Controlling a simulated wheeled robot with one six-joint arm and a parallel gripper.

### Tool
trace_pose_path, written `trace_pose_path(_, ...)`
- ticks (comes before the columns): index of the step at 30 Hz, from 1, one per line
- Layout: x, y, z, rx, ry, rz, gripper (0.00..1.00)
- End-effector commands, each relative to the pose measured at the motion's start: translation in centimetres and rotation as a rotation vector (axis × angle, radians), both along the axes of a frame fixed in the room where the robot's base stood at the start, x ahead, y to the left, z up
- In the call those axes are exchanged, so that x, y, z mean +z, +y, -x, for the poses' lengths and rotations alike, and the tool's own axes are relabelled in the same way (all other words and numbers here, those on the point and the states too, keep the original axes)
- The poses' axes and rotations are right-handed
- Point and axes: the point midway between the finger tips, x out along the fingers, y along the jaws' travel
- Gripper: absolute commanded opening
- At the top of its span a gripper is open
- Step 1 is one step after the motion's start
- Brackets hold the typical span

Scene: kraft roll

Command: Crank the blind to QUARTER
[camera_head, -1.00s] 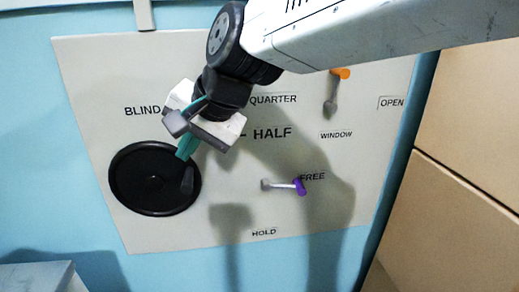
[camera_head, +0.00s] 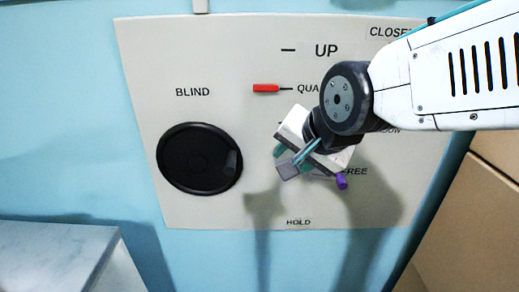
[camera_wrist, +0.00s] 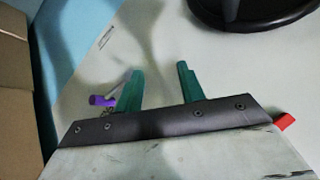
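The black round crank disc (camera_head: 190,168) is on the panel under the word BLIND, with its dark handle (camera_head: 232,160) at the disc's right side. The red pointer (camera_head: 265,88) is level with the tick beside the partly hidden QUARTER label (camera_head: 308,89). My gripper (camera_head: 296,165) is to the right of the disc, apart from it, below the pointer. In the wrist view its two teal fingers (camera_wrist: 160,85) are spread with nothing between them. The disc (camera_wrist: 262,14) shows at that view's top right, and the red pointer (camera_wrist: 284,122) at its right edge.
The purple-tipped FREE/HOLD lever (camera_head: 341,181) is close to my gripper, partly hidden behind it; its purple end (camera_wrist: 98,100) shows left of the fingers. A pale box (camera_head: 55,255) stands at lower left, tan boxes (camera_head: 465,230) at right. The panel's lower middle is clear.

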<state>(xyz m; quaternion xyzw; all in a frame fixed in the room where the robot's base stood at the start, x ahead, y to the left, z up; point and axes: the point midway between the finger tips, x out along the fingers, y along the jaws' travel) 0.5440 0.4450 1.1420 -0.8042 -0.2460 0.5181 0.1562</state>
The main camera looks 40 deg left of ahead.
Motion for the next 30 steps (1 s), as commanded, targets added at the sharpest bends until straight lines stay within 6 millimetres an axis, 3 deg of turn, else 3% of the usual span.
trace_pose_path(1, -1.6, -0.1, -0.4, -0.028, -0.037, -0.044, 0.39)
trace_pose_path(3, -2.8, 0.1, -0.6, -0.053, -0.081, -0.14, 0.39)
trace_pose_path(7, -4.0, 0.9, 0.9, -0.041, -0.089, -0.361, 0.39)
trace_pose_path(11, -3.8, 1.6, 4.1, 0.017, -0.001, -0.583, 0.39)
trace_pose_path(16, -1.9, 2.1, 7.3, 0.079, 0.149, -0.79, 0.39)
trace_pose_path(19, -0.8, 2.5, 7.7, 0.079, 0.208, -0.856, 0.39)
trace_pose_path(23, -0.9, 3.4, 7.5, 0.067, 0.228, -0.863, 0.39)
trace_pose_path(30, -1.3, 7.2, 6.8, 0.066, 0.226, -0.861, 0.39)
